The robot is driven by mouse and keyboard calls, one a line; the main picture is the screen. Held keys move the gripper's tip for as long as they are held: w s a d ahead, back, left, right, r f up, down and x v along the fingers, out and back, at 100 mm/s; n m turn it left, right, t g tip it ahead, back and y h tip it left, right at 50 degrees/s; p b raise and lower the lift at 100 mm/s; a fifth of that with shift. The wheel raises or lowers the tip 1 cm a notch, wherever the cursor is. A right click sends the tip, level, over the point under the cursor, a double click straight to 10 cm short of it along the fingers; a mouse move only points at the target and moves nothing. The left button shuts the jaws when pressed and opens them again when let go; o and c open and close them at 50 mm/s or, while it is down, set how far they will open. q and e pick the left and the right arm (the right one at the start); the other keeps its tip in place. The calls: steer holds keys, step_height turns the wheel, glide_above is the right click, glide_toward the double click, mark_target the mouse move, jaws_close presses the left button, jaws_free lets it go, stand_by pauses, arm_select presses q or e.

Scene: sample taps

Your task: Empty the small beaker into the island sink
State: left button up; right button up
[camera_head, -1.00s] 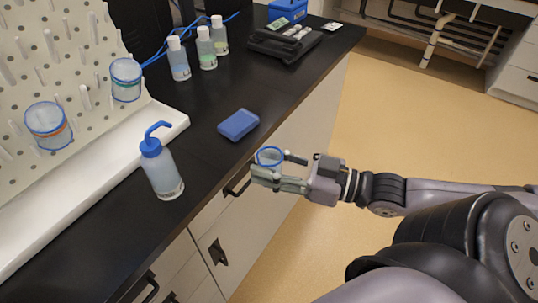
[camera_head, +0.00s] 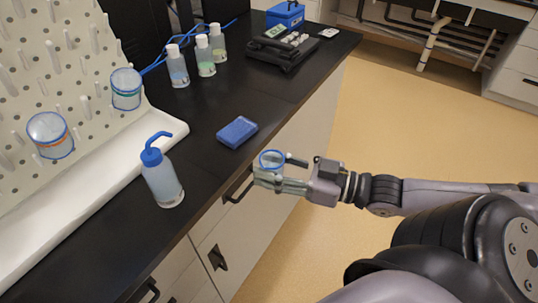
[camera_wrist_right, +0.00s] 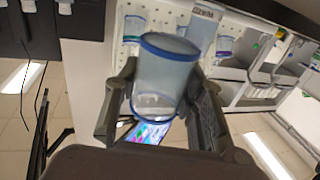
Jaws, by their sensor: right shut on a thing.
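The small clear beaker with a blue rim (camera_head: 271,159) is between the fingers of my right gripper (camera_head: 275,180), just off the front edge of the black counter. In the right wrist view the beaker (camera_wrist_right: 165,75) sits between both fingers of the gripper (camera_wrist_right: 162,108), which is shut on it. A pale marking shows low on its wall; I cannot tell how much liquid is inside. No sink basin is clearly visible. My left gripper is not in view.
The black counter (camera_head: 205,150) holds a blue box (camera_head: 237,132), a wash bottle (camera_head: 161,175), several capped bottles (camera_head: 205,56) and a dark device (camera_head: 285,48). A white pegboard (camera_head: 75,70) with two beakers stands at left above a white ledge. Floor at right is open.

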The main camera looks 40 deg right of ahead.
mark_target(280, 155)
steer(key=shift+w+d+r+p, duration=0.15)
steer(key=shift+w+d+p, duration=0.05)
steer(key=shift+d+p, duration=0.3)
steer(key=shift+w+d+r+p, duration=0.1)
steer(key=shift+w+d+p, duration=0.1)
steer(key=shift+d+p, duration=0.3)
steer(key=shift+w+d+r+p, duration=0.15)
steer(key=shift+w+d+p, duration=0.05)
steer(key=shift+d+p, duration=0.3)
steer(key=shift+w+d+p, duration=0.2)
steer(key=shift+d+p, duration=0.15)
steer(key=shift+d, duration=0.35)
steer(key=o, duration=0.6)
steer(key=c, duration=0.6)
steer(key=shift+s+f, duration=0.1)
